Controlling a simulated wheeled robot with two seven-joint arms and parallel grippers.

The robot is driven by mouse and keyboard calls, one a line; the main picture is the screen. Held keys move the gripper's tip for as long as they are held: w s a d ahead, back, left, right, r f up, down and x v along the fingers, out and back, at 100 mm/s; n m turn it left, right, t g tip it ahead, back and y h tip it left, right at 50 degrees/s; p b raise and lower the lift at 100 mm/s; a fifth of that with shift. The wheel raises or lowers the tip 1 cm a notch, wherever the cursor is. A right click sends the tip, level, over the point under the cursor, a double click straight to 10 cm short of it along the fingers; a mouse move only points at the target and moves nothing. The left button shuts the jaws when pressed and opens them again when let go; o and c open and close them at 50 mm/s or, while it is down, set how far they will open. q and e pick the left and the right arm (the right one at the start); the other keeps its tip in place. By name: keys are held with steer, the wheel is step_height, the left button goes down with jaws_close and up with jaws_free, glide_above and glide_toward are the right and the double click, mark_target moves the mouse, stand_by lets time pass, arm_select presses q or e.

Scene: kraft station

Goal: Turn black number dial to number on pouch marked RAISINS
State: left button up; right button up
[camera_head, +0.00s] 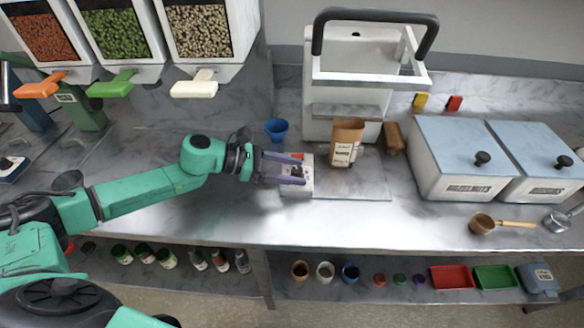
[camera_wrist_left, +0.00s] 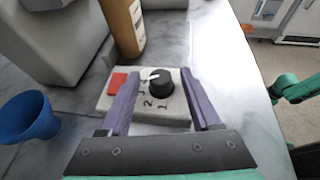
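The black number dial (camera_wrist_left: 161,84) sits on a small white box (camera_wrist_left: 150,112) with a red button (camera_wrist_left: 117,82). Digits 1, 2 and 3 show beside the dial, and its white pointer mark faces the red button side. In the head view the box (camera_head: 297,190) lies in front of the white machine. My left gripper (camera_head: 303,170) is open, its purple fingers on either side of the dial; contact cannot be told. A brown pouch (camera_head: 346,138) stands upright behind the box; its label is too small to read. My right gripper is probably at the wrist view's right edge (camera_wrist_left: 275,92), unclear.
A white machine (camera_head: 347,110) with a black handle stands behind the pouch. A blue cup (camera_head: 276,130) is left of it. White bins with blue lids (camera_head: 455,145) and a scoop (camera_head: 482,223) stand right. Dispensers (camera_head: 210,45) hang at upper left.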

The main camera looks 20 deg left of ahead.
arm_select(q)
jaws_close()
steer(key=shift+s+n+t, duration=0.1)
steer(key=shift+n+t, duration=0.3)
steer(key=shift+f+n+t+y+b, duration=0.1)
steer(key=shift+n+t+y+b, duration=0.2)
steer(key=shift+t+y+b, duration=0.1)
steer(key=shift+s+d+n+t+y, duration=0.15)
steer(key=shift+n+t+y, duration=0.15)
steer(key=shift+n+t, duration=0.25)
steer(key=shift+r+n+t+y+p, duration=0.25)
steer(key=shift+n+t+y+p, duration=0.1)
steer(key=shift+n+p, duration=0.15)
steer(key=n+t+y+p, duration=0.1)
steer(key=p, duration=0.1)
steer(key=n+t+y+p, duration=0.1)
steer(key=p, duration=0.2)
steer(key=n+t+y+p, duration=0.1)
steer(key=n+p, duration=0.1)
steer(key=p, duration=0.1)
steer(key=shift+s+d+r, duration=0.1)
steer(key=shift+d+r, duration=0.05)
steer(key=shift+r, duration=0.1)
steer(key=shift+f+n+y+p, duration=0.25)
steer(key=shift+f+y+p, duration=0.05)
steer(key=shift+y+p, duration=0.3)
